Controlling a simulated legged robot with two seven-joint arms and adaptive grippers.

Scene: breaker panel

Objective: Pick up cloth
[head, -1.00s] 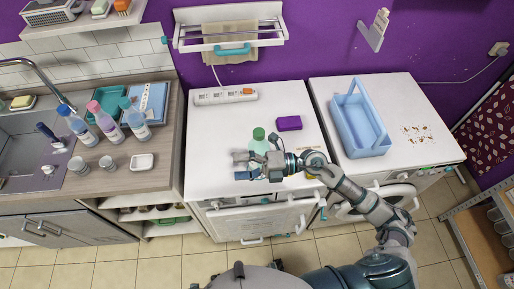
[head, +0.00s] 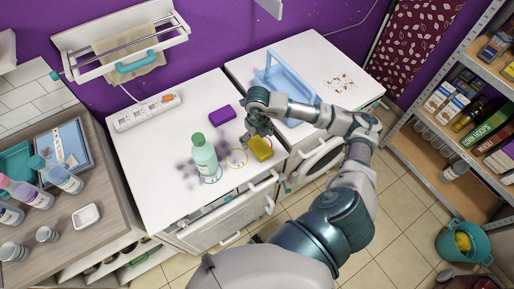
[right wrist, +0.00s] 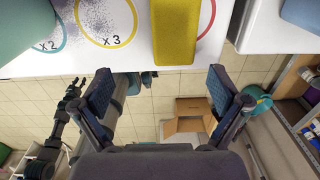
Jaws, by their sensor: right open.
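A yellow block-like piece (head: 260,148), perhaps a sponge or folded cloth, lies near the front right of the left white cabinet top. It also shows at the top of the right wrist view (right wrist: 175,30). A purple piece (head: 222,115) lies behind it. A beige cloth (head: 130,52) hangs on the wall rack. My right gripper (head: 258,130) is just behind the yellow piece in the head view. In the right wrist view its fingers (right wrist: 160,88) are spread with nothing between them.
A green bottle (head: 203,158) stands left of the yellow piece, with grey specks around it and a yellow ring (head: 237,158) between them. A power strip (head: 147,111) lies at the back. A blue caddy (head: 277,78) stands on the right cabinet. Shelves (head: 437,150) stand right.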

